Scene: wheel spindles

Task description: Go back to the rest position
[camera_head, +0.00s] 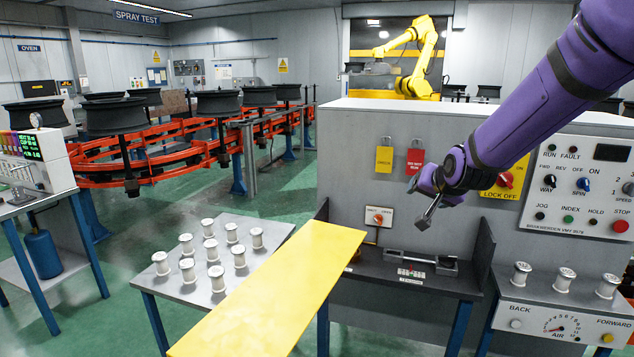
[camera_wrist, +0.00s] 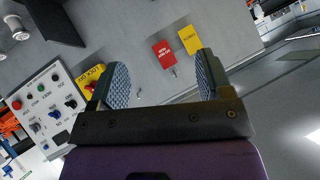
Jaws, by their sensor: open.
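My purple arm reaches in from the upper right in the head view. My gripper (camera_head: 428,212) hangs in front of the grey cabinet wall, above the dark shelf. In the wrist view my gripper (camera_wrist: 163,85) shows two ribbed pads spread wide apart, with nothing between them. It is open and empty. Beyond the pads are a red tag (camera_wrist: 165,53) and a yellow tag (camera_wrist: 189,39) on the grey wall. The gripper touches none of these things in view.
Several white spools (camera_head: 209,248) stand on a table (camera_head: 160,283) at left, beside a yellow board (camera_head: 270,300). A metal fixture (camera_head: 420,262) sits on the dark shelf below my gripper. A control panel (camera_head: 570,185) is at right. More spools (camera_head: 564,280) stand below it.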

